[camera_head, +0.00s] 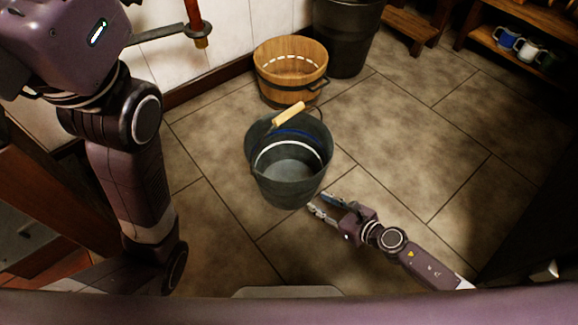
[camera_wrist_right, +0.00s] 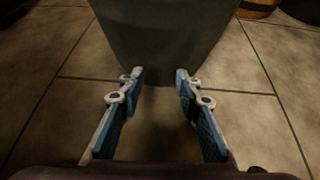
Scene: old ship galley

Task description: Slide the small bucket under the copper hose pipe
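A dark grey metal bucket (camera_head: 290,182) stands upright on the tiled floor in the middle of the head view, its handle with a wooden grip (camera_head: 289,113) leaning toward the far side. The copper hose pipe (camera_head: 194,15) hangs by the white wall at the upper left, with a brass end above the floor. My right gripper (camera_head: 317,202) is low at the bucket's near right side, open and empty. In the right wrist view the bucket wall (camera_wrist_right: 165,40) is just beyond the parted fingertips (camera_wrist_right: 160,74); contact cannot be told. My left arm shows at left, its gripper out of sight.
A wooden tub (camera_head: 290,68) stands right behind the bucket, and a tall dark bin (camera_head: 345,40) behind it. A shelf with several mugs (camera_head: 528,50) is at upper right. Floor is clear right of the bucket and between it and the left wall.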

